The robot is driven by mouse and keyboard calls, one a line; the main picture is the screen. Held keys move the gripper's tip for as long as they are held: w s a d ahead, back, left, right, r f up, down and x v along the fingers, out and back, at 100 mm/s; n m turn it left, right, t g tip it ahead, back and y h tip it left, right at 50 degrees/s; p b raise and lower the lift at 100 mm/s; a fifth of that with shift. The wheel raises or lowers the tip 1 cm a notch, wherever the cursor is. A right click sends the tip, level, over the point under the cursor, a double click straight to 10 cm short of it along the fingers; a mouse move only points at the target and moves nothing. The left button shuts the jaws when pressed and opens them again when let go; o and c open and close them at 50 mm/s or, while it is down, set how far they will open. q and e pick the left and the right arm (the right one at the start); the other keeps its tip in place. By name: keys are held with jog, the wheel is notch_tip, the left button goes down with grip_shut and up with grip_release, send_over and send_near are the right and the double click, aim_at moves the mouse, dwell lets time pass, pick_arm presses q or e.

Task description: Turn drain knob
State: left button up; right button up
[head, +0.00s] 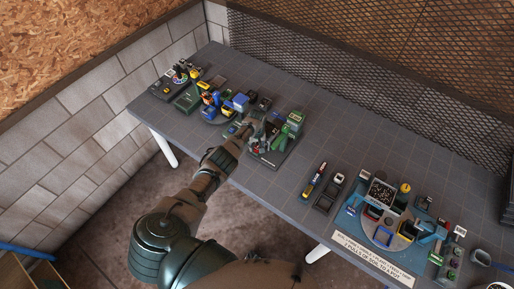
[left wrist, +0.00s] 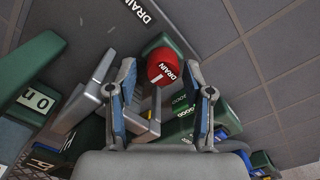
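The red drain knob (left wrist: 163,66) is a round cap with white DRAIN lettering, in the upper middle of the left wrist view. My left gripper (left wrist: 163,80) is open, with one blue-padded finger on each side of the knob. Gaps show between the fingers and the knob. In the head view my left gripper (head: 256,124) reaches down beside the green machine (head: 290,130) on the table. The knob cannot be made out in the head view. My right gripper is not in view.
The grey table (head: 315,125) holds several small devices at the left. A blue-based station (head: 347,215) with a bin of dark material stands at the right. A mesh wall (head: 330,75) runs along the back. Bare table lies right of the green machine.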

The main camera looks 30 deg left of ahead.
aim_at(257, 147)
pick_arm(q)
jog(key=shift+s+f, duration=0.15)
jog(key=shift+f, duration=0.05)
notch_tip(257, 147, up, 12)
dwell(0.8)
jog(key=shift+f, duration=0.15)
